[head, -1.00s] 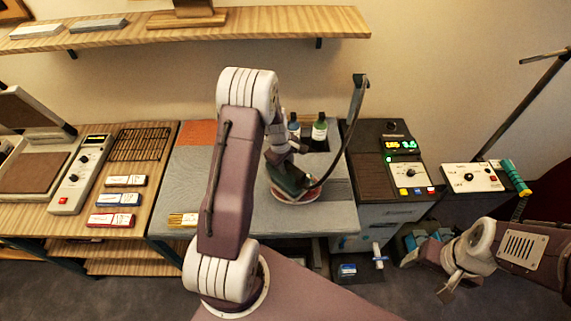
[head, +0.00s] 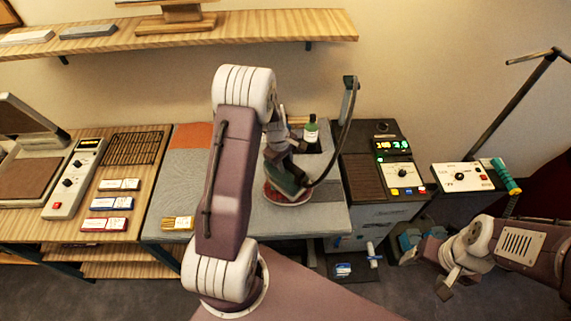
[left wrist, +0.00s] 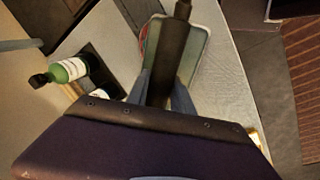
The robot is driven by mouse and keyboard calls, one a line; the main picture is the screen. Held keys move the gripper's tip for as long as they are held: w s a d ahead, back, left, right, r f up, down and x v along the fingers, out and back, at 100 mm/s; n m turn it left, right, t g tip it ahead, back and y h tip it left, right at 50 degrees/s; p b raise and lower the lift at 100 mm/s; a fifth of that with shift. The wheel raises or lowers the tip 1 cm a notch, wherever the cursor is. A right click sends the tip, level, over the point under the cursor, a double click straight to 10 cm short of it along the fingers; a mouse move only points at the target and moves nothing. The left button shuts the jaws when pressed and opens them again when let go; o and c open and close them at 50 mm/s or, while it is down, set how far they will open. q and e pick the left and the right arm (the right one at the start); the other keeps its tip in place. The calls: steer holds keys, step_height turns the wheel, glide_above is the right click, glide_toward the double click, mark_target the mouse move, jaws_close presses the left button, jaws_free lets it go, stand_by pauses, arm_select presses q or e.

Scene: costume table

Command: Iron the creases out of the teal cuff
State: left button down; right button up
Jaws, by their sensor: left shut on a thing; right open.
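My left gripper (head: 284,158) is shut on the dark handle of a green iron (head: 284,184), on the right part of the grey pressing table (head: 328,221). In the left wrist view the handle (left wrist: 172,50) stands between the fingers and the pale green iron body (left wrist: 200,52) lies below. The iron is over a round red piece with a pale rim (head: 289,202); whether it touches cannot be told. I cannot make out the teal cuff; the iron and arm hide that spot. My right gripper (head: 450,282) is open and empty at the lower right, away from the table.
A green bottle (head: 311,131) stands behind the iron; it also shows in the left wrist view (left wrist: 67,71). A dark cord arches from the iron to a post (head: 349,97). A control unit with lit digits (head: 393,146) is to the right.

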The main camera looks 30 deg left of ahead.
arm_select(q)
steer(key=shift+w+r+p, duration=0.1)
steer(key=shift+r+p, duration=2.1)
steer(key=shift+r, duration=0.7)
